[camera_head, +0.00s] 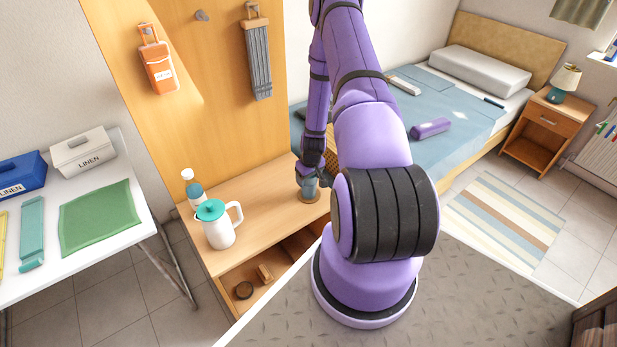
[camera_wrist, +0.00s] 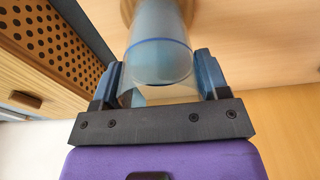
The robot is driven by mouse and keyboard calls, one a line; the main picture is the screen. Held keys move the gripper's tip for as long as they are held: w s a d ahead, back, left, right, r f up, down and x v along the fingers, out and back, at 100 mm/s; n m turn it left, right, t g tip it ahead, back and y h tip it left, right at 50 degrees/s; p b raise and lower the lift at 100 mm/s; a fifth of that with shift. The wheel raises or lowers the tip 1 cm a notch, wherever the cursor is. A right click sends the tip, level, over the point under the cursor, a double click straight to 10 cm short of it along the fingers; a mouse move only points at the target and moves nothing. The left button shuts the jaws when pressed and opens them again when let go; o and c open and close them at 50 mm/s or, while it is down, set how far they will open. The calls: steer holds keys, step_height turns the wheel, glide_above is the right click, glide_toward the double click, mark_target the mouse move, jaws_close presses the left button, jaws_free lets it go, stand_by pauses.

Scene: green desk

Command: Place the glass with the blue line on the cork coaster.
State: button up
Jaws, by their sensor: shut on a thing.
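The clear glass (camera_wrist: 160,48) with a blue line around it is between the two fingers of my gripper (camera_wrist: 157,78) in the wrist view. My gripper is shut on the glass. In the head view, the glass (camera_head: 308,187) shows below my gripper (camera_head: 311,176), upright over the low wooden bench. The brown cork coaster (camera_head: 311,199) shows at the foot of the glass. A piece of the coaster (camera_wrist: 127,10) also shows at the top of the wrist view, behind the far end of the glass. I cannot tell whether the glass touches it.
A white jug with a teal lid (camera_head: 217,224) and a bottle (camera_head: 193,187) stand at the left of the bench (camera_head: 255,205). A perforated panel (camera_wrist: 50,40) is close at the left in the wrist view. Bare bench top lies between the jug and the glass.

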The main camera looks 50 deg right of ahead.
steer(key=o, duration=1.2)
steer(key=shift+c, duration=0.2)
steer(key=w+a+r+n, duration=0.1)
steer(key=a+r, duration=0.2)
steer(key=r, duration=1.1)
steer(key=w+a+r, duration=0.2)
steer(key=a+r, duration=0.2)
steer(key=r, duration=1)
steer(key=s+a+r+t, duration=0.1)
steer(key=a+r, duration=0.4)
steer(key=r, duration=0.3)
steer(key=s+a+r, duration=0.1)
steer(key=a+r, duration=0.3)
steer(key=r, duration=0.4)
steer(key=s+a+r+n+t, duration=0.1)
steer(key=s+a+r+t, duration=0.1)
steer(key=s+a+r, duration=1.3)
steer(key=s, duration=0.5)
steer(key=shift+s+a+r+n, duration=0.2)
steer(key=shift+s+r+n, duration=0.2)
